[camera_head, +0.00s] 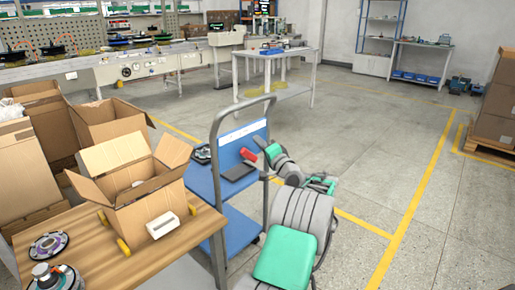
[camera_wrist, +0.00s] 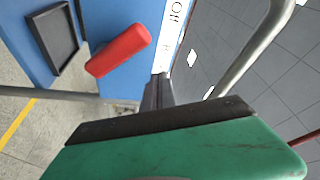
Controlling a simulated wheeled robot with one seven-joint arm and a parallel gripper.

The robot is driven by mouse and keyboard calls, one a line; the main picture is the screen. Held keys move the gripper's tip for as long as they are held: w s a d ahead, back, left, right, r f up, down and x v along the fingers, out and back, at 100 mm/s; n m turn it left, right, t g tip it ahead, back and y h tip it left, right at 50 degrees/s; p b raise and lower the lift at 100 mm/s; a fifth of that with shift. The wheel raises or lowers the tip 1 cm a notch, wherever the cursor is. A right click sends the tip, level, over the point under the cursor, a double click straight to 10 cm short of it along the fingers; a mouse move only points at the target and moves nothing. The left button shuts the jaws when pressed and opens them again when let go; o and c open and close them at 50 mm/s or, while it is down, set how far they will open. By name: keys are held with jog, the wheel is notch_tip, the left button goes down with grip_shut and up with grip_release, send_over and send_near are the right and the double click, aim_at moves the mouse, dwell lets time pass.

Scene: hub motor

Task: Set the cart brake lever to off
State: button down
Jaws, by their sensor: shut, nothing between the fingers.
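The blue cart (camera_head: 203,180) with grey tube rails stands right of the wooden table. In the wrist view the red lever (camera_wrist: 118,50) lies up and left of my fingertips, with a gap visible in the picture. A white label strip (camera_head: 238,134) runs along the blue panel; in the wrist view part of its lettering shows beside the lever. My gripper (camera_wrist: 157,92) is shut and empty, close to the panel; in the head view my gripper (camera_head: 259,143) is small and partly unclear.
A dark tray (camera_wrist: 54,40) lies beside the lever. The cart's grey handle rail (camera_wrist: 262,45) curves close to my gripper on the right. An open cardboard box (camera_head: 150,205) stands on the wooden table (camera_head: 180,250).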

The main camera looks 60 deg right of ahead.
jog(key=d+f+p+v, duration=0.1)
jog(key=v, duration=0.9)
jog(key=shift+s, duration=0.25)
